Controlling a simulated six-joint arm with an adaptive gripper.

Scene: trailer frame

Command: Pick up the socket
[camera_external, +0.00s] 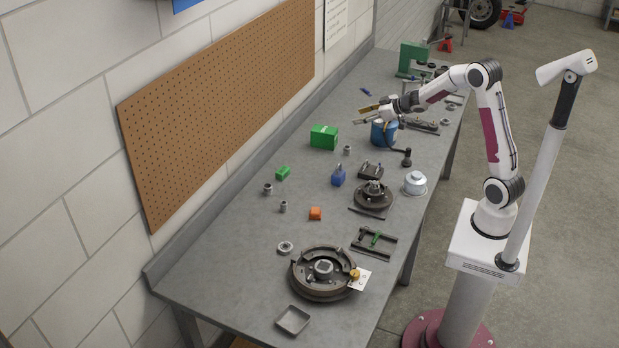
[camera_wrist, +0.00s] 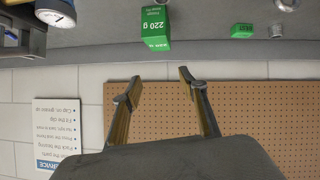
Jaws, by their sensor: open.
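Several small grey metal cylinders lie on the bench, and I cannot tell for certain which is the socket. One (camera_external: 347,150) is just right of the larger green box. Another (camera_external: 267,189) is left of the blue bottle, and a third (camera_external: 283,207) is a little nearer the camera. My gripper (camera_external: 362,115) is raised above the far half of the bench, apart from all of them. In the wrist view my gripper (camera_wrist: 159,78) has its two fingers spread with nothing between them. A grey metal piece (camera_wrist: 276,31) shows at the upper right there.
The larger green box (camera_external: 324,137) and a blue canister (camera_external: 384,133) stand near my gripper. The pegboard wall (camera_external: 220,110) borders the bench's left.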

